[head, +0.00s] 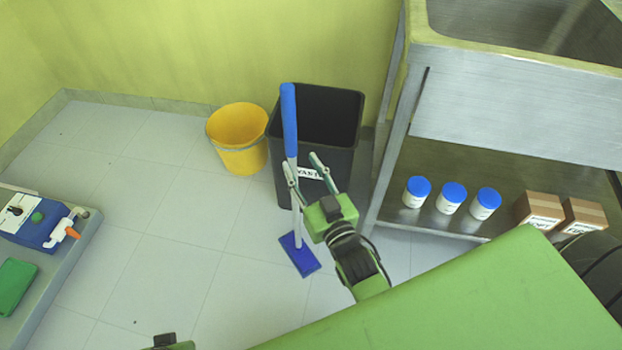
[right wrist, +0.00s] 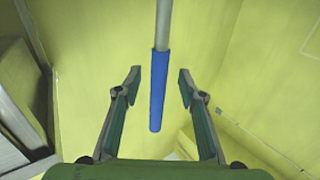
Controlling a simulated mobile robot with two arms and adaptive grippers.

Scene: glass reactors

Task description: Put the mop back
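The mop (head: 289,122) stands roughly upright in front of the black bin, with a blue grip at the top, a thin white pole and a flat blue head (head: 298,255) at floor level. My right gripper (head: 301,162) is open at the mop's pole, just below the blue grip in the head view. In the right wrist view, the blue grip (right wrist: 158,95) and grey pole show between the spread fingers of the right gripper (right wrist: 160,74), with gaps on both sides. Only a small green and dark part of my left arm shows at the bottom edge; its fingers are not visible.
The black bin (head: 343,115) and a yellow bucket (head: 238,160) stand by the wall. A steel sink table (head: 510,110) at the right holds several jars and boxes on its shelf. A grey bench (head: 75,255) with equipment is at the left. Tiled floor between is clear.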

